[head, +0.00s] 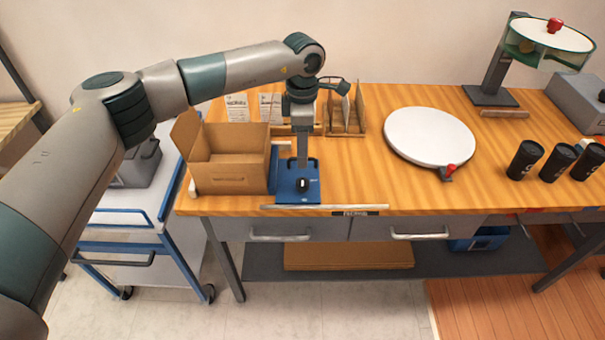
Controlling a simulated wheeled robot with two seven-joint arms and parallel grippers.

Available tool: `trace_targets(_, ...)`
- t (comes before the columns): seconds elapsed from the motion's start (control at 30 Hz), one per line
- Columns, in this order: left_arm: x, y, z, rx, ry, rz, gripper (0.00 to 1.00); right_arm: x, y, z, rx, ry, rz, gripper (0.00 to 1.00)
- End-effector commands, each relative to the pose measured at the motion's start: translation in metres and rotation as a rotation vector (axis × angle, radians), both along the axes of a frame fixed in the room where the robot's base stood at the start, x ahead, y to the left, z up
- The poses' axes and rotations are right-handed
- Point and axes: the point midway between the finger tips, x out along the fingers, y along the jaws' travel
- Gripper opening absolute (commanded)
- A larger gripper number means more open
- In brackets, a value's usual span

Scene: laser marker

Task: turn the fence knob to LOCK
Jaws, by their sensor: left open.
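A small black knob (302,184) with a white mark sits on a blue fixture (287,196) near the front edge of the wooden table. I take it as the fence knob; its labels are too small to read. My left gripper (303,160) points down over the blue fixture, just behind and above the knob in the picture. It is open and seems to hold nothing. Whether its fingers touch the knob or fixture cannot be told from this view. My right gripper is not in view.
An open cardboard box (230,170) stands close left of the fixture. A wooden rack (347,115) stands behind. A white round plate (430,135) with a red knob (450,169) and several black cups (525,159) are to the right. The table between fixture and plate is clear.

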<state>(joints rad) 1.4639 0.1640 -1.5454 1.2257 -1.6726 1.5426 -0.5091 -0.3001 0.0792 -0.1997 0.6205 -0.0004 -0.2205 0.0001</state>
Motion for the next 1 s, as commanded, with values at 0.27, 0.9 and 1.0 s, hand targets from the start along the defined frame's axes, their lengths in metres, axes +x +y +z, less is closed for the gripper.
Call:
trace_targets(0.27, -0.001, 0.000, -0.049, 0.001, 0.004, 0.001, 0.48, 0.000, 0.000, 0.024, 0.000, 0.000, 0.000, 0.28)
trace_targets(0.9, 0.000, 0.000, -0.112, 0.000, -0.001, 0.001, 0.48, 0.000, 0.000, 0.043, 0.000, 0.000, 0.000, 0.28)
trace_targets(1.0, 0.000, 0.000, -0.112, 0.000, -0.001, 0.001, 0.48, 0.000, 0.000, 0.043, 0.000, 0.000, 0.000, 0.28)
